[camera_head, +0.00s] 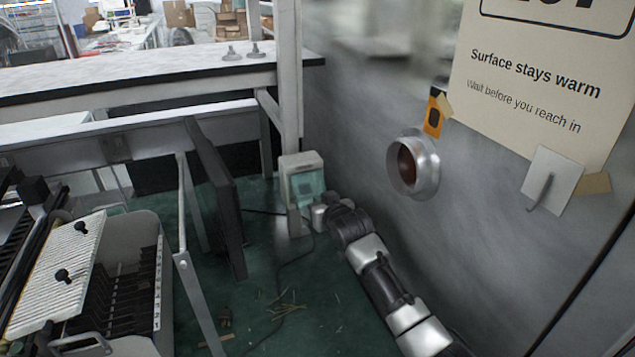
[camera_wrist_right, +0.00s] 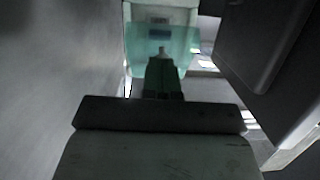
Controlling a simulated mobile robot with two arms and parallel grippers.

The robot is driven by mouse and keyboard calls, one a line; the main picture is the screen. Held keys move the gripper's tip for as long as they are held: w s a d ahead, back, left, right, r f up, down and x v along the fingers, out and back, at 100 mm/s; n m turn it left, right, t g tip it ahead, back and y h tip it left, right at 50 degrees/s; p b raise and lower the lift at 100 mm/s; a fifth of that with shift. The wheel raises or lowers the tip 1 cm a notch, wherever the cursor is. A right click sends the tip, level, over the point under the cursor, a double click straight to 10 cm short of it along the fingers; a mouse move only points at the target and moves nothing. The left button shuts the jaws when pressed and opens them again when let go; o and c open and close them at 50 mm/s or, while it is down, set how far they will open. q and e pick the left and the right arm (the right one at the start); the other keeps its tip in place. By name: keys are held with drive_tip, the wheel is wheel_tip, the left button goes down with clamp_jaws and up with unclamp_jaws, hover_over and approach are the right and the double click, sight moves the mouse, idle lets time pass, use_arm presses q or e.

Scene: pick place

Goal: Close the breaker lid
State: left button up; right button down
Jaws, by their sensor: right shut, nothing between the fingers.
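The breaker (camera_head: 290,166) is a pale box mounted on the post in the head view; its front also shows at the top of the right wrist view (camera_wrist_right: 160,14). Its lid (camera_head: 308,187) is a see-through teal panel at the box's lower front. In the right wrist view the lid (camera_wrist_right: 180,42) spreads across in front of the box; its exact angle is unclear. My right gripper (camera_head: 319,214) is just below and right of the lid. Its shut fingers (camera_wrist_right: 162,62) reach up to the lid's lower part; I cannot tell whether they touch. My left gripper is not in view.
A grey wall with a round metal port (camera_head: 427,166) and a hook plate (camera_head: 552,180) stands close at right. A dark upright panel (camera_head: 222,195) stands left of the breaker. A cable (camera_head: 285,268) and scraps lie on the green floor. A ribbed-lid case (camera_head: 55,270) is lower left.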

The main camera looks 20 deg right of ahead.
use_arm(q)
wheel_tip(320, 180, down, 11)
drive_tip(key=b, duration=0.8)
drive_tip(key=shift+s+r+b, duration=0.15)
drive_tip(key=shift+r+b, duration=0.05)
drive_tip(key=shift+b, duration=0.15)
use_arm(e)
drive_tip(key=w+f+t, duration=0.3)
drive_tip(key=f+t, duration=0.1)
drive_tip(key=f, duration=0.1)
drive_tip(key=shift+w+f, duration=0.35)
drive_tip(key=shift+w, duration=0.05)
drive_tip(key=shift+d, duration=0.1)
